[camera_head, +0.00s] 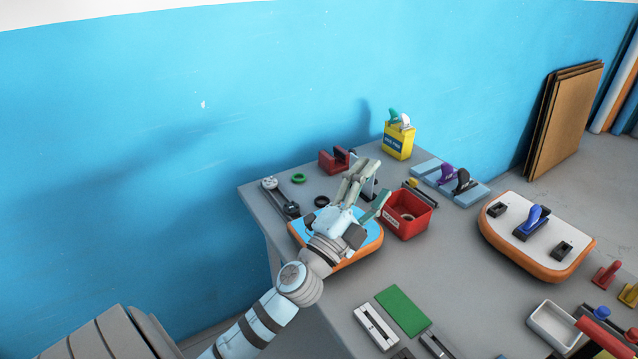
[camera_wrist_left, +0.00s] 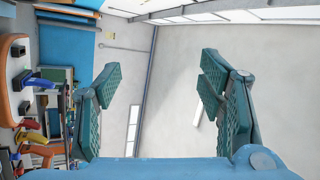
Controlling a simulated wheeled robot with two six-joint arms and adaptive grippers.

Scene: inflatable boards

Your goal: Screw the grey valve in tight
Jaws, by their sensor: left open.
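My left gripper (camera_head: 366,188) is open above the far part of a blue board with an orange edge (camera_head: 352,262), which lies on the grey table. The arm and gripper cover much of this board. I cannot make out the grey valve for certain; it may be hidden behind my gripper. In the left wrist view the open gripper (camera_wrist_left: 158,82) has nothing between its fingers, only pale wall and windows beyond. My right gripper is not in view.
A red bin (camera_head: 408,220) stands close right of the gripper. A yellow box (camera_head: 398,140) is at the back. A white board with a blue fin (camera_head: 533,222) lies to the right. A black-ended tool (camera_head: 285,207) and a green ring (camera_head: 299,178) lie at the left edge.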

